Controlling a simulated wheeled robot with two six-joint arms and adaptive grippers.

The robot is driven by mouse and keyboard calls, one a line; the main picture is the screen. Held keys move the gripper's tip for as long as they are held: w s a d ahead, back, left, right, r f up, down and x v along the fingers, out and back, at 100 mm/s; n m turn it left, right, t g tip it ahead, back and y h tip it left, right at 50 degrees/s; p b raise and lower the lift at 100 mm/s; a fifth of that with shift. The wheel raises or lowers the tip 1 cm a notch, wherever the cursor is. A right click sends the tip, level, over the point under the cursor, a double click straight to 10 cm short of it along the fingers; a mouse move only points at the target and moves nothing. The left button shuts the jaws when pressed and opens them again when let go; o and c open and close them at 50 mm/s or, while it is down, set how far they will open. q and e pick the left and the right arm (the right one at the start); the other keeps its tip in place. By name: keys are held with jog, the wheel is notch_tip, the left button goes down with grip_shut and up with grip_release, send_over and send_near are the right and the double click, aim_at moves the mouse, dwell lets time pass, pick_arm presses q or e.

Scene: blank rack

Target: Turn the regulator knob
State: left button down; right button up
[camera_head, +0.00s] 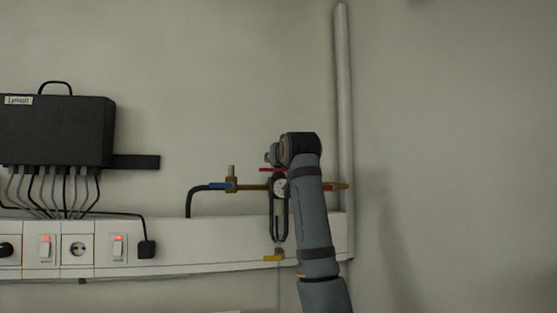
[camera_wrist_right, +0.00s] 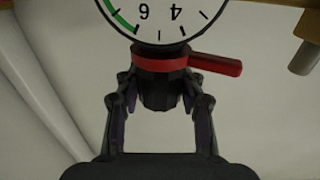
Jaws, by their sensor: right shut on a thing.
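The regulator's round gauge (camera_head: 281,186) sits on a brass pipe at the wall, partly hidden by my right arm. In the right wrist view the white gauge dial (camera_wrist_right: 158,14) appears upside down, with a green arc. A red ring with a lever (camera_wrist_right: 215,64) lies between the dial and a black knob (camera_wrist_right: 158,92). The red lever also shows in the head view (camera_head: 270,169), above the gauge. My right gripper (camera_wrist_right: 160,100) is shut on the black knob, one finger on each side. In the head view my right gripper (camera_head: 272,157) is small and dark. My left gripper is out of view.
A black box (camera_head: 55,130) with several cables hangs at the left. A white socket trunking (camera_head: 190,245) runs below the pipe. A vertical grey pipe (camera_head: 343,90) stands behind my arm. The wall at right is bare.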

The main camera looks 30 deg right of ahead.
jog(key=shift+r, duration=0.1)
jog(key=o, duration=1.2)
jog(key=shift+s, duration=0.1)
jog(key=v, duration=1.2)
jog(key=shift+a, duration=0.1)
